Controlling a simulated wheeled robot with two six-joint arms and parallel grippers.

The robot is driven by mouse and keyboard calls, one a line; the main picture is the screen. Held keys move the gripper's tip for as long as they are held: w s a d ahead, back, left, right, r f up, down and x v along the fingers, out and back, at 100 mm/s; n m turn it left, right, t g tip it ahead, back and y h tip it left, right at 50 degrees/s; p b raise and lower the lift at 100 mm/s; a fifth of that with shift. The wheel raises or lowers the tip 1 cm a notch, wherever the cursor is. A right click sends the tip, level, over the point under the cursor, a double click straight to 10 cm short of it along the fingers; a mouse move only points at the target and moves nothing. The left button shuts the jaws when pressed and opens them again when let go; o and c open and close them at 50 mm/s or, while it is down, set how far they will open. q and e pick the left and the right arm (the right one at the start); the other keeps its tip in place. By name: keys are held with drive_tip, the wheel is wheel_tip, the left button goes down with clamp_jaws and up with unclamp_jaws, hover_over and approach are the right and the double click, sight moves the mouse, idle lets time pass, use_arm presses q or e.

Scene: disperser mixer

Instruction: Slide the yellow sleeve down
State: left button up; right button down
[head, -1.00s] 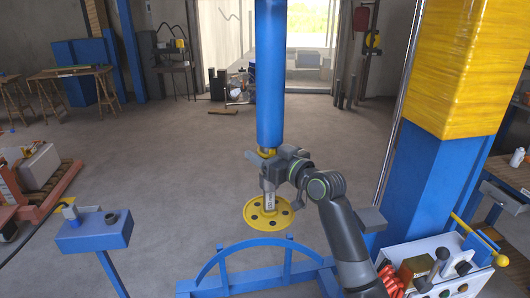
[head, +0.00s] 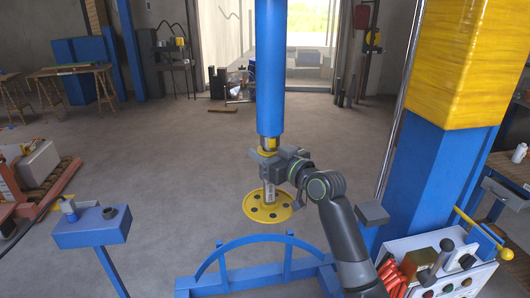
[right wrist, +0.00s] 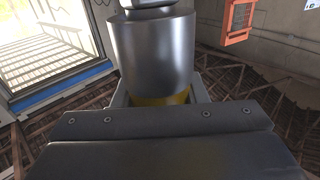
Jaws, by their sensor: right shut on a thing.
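The yellow sleeve (head: 268,149) is around the shaft just below the blue tube (head: 269,80). My right gripper (head: 266,165) is shut around it from the right. Only a small part of the sleeve shows above the fingers; the rest is hidden. In the right wrist view, a strip of the yellow sleeve (right wrist: 165,100) shows between the fingers, under a grey metal cylinder (right wrist: 152,55). Below the gripper, the grey shaft (head: 269,192) ends in a yellow disc (head: 256,207) with several dark holes. My left gripper is not in view.
A blue curved frame (head: 220,262) stands low below the disc. A blue pedestal (head: 85,233) is at left. A thick blue column (head: 425,180) with a yellow upper part and a control panel (head: 440,270) are at right. The floor around the disc is clear.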

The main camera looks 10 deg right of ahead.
drive_tip(key=shift+f, duration=0.15)
drive_tip(key=c, duration=0.9)
unclamp_jaws()
drive_tip(key=shift+o, duration=0.2)
drive_tip(key=shift+s, duration=0.1)
drive_tip(key=shift+s+d, duration=0.35)
drive_tip(key=shift+s, duration=0.15)
drive_tip(key=b+v, duration=0.4)
drive_tip(key=v, duration=1.2)
